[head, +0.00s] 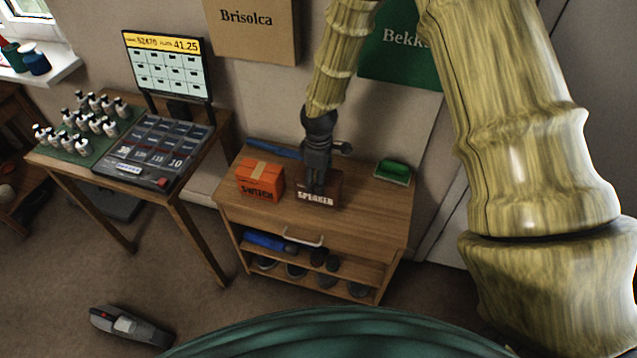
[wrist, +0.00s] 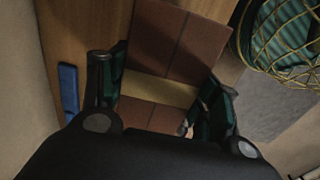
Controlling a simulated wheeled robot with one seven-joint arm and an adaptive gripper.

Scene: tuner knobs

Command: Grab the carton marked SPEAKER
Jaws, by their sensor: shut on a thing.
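The brown carton marked SPEAKER (head: 318,198) stands on top of the wooden cabinet (head: 375,215), right of an orange carton marked SWITCH (head: 260,181). My gripper (head: 317,182) points down from above and is shut on the SPEAKER carton. In the wrist view the brown carton (wrist: 176,45), with a tan tape strip, lies between the two fingers (wrist: 163,98). The fingers hide part of the carton in both views. I cannot tell whether the carton is lifted off the cabinet top.
A green tray (head: 392,172) sits at the cabinet's right back. A blue object lies at the cabinet's back edge, also in the wrist view (wrist: 69,92). A table with a cash register (head: 155,150) and bottles stands left. A handheld vacuum (head: 130,327) lies on the floor.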

